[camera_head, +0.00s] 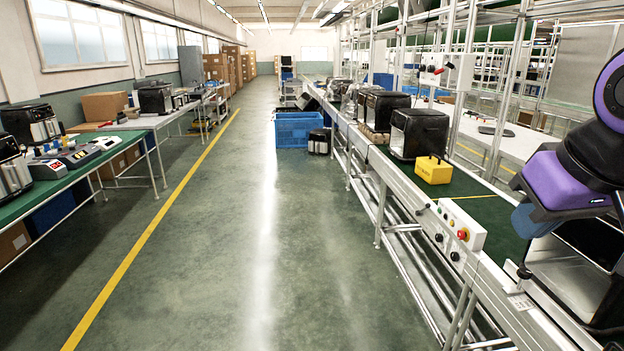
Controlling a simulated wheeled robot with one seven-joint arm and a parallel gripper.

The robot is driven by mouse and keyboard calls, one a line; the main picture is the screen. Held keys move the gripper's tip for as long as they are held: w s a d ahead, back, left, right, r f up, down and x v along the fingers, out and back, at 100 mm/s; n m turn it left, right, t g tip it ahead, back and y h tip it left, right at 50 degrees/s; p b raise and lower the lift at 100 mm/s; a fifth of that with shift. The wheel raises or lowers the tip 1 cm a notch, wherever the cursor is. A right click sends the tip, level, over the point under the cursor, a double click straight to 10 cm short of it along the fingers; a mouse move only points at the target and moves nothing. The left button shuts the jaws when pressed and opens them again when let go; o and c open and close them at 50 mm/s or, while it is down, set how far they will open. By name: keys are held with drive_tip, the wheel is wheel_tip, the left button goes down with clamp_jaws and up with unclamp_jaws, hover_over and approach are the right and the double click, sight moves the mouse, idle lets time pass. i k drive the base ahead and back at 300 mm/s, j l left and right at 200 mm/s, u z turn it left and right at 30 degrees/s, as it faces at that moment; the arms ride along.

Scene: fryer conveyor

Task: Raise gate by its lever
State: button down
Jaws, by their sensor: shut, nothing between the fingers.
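No raised gate stands out in the head view, and I cannot tell which part is its lever. A small black knob-like part (524,271) sits on the near rail of the conveyor (486,216), beside a metal plate (521,301). My gripper (533,221) is at the right edge, above the conveyor, with a purple body and a blue end. It is shut and holds nothing. It is in front of a black and silver fryer (573,275) and hides part of it. I see no contact with the knob-like part.
A white control box (452,230) with a red button and black knobs is on the conveyor's side. A yellow block (433,169) and another black fryer (419,134) are farther up the belt. The green aisle floor (235,230) is clear. A blue crate (297,129) stands farther back.

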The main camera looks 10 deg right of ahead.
sight(419, 213)
drive_tip(key=i+j+z, duration=0.2)
drive_tip(key=i+z, duration=0.2)
drive_tip(key=i, duration=0.35)
drive_tip(key=i+j+z, duration=0.4)
drive_tip(key=i, duration=0.35)
drive_tip(key=i+j+z, duration=0.45)
drive_tip(key=i+j, duration=0.15)
drive_tip(key=i, duration=0.05)
